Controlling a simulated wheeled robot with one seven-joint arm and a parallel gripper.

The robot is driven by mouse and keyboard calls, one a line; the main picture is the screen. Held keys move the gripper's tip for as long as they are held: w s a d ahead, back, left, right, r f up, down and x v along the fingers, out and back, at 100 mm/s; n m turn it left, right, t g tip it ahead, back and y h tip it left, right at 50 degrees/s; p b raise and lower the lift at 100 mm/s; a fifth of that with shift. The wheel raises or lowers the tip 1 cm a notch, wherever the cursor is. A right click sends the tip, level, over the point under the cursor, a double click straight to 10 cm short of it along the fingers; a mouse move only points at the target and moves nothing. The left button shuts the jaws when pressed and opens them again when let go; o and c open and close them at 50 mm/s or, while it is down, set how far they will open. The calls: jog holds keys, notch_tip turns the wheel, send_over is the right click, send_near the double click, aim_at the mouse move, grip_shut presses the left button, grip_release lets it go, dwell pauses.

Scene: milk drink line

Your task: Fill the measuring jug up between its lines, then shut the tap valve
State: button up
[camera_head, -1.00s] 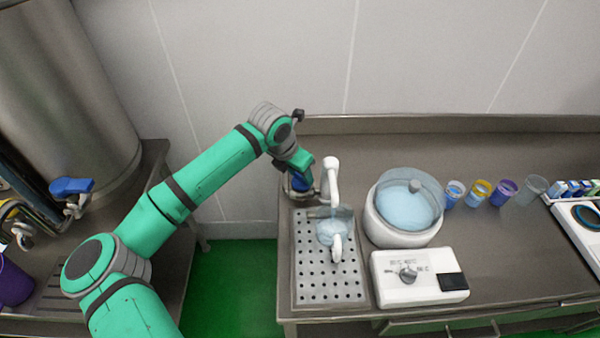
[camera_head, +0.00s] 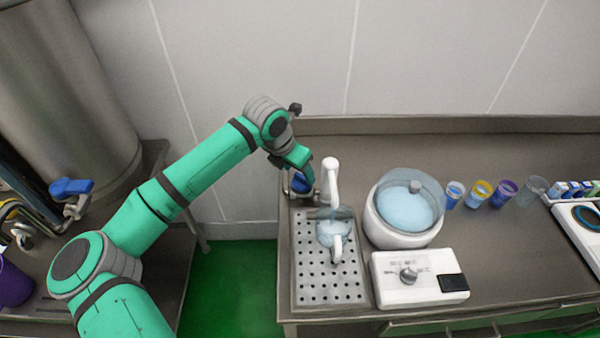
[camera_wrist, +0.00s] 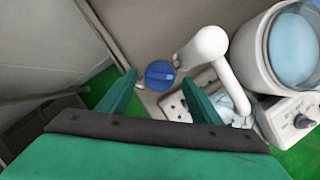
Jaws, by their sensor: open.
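The measuring jug (camera_head: 325,226) stands on the perforated drip tray (camera_head: 302,276) under the white spout (camera_head: 331,175), with pale liquid inside; its lines are too small to read. The blue tap valve (camera_head: 299,183) is beside the spout, partly hidden by my gripper in the head view. In the wrist view the round blue valve knob (camera_wrist: 160,75) lies ahead of and between my fingers. My gripper (camera_wrist: 158,92) is open and empty, with its fingers apart on either side of the knob. I cannot tell whether liquid is flowing from the spout.
A white pot with a clear lid (camera_head: 404,215) and a white control box (camera_head: 418,278) stand right of the tray. Several small cups (camera_head: 480,193) line the counter further right. At the left, another blue-handled tap (camera_head: 70,187) sits on a steel tank above a second counter.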

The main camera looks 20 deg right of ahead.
jog(key=v, duration=0.8)
jog(key=shift+r, duration=0.2)
